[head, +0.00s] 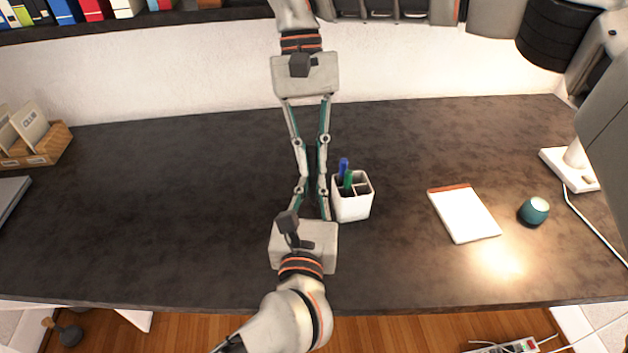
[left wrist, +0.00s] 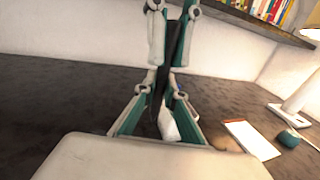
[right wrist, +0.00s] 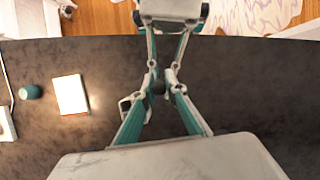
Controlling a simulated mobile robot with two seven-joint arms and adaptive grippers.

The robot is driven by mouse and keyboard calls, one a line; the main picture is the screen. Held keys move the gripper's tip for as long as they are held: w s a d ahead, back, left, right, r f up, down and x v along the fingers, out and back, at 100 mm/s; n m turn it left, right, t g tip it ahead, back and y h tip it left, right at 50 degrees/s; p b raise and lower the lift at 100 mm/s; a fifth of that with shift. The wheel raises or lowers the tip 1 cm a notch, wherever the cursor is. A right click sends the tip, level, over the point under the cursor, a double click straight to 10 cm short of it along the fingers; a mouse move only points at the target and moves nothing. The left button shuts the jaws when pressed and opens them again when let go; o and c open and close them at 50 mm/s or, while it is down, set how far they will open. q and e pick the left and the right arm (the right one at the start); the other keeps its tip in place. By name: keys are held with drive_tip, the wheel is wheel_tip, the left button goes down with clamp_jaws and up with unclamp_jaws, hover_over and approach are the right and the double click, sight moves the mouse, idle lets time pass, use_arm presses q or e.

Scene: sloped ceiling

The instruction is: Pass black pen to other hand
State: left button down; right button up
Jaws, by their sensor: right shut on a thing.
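The black pen (left wrist: 164,85) shows in the left wrist view as a long, thin dark shape, upright between the fingers. My right gripper (head: 312,178) reaches in from the wall side and is shut on it. My left gripper (head: 312,198) comes from the front, facing the right one. Its fingers stand slightly apart around the pen's line, and contact cannot be told. A dark round end (right wrist: 158,87) shows between the fingers in the right wrist view. In the head view the pen is mostly hidden by the fingers.
A white pen holder (head: 352,205) with blue and green pens stands just right of the fingertips. The left part of the dark desk (head: 170,210) is mostly clear.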

drive_tip(key=o, duration=0.9)
drive_tip(key=shift+a, duration=0.1)
drive_tip(key=shift+c, duration=0.2)
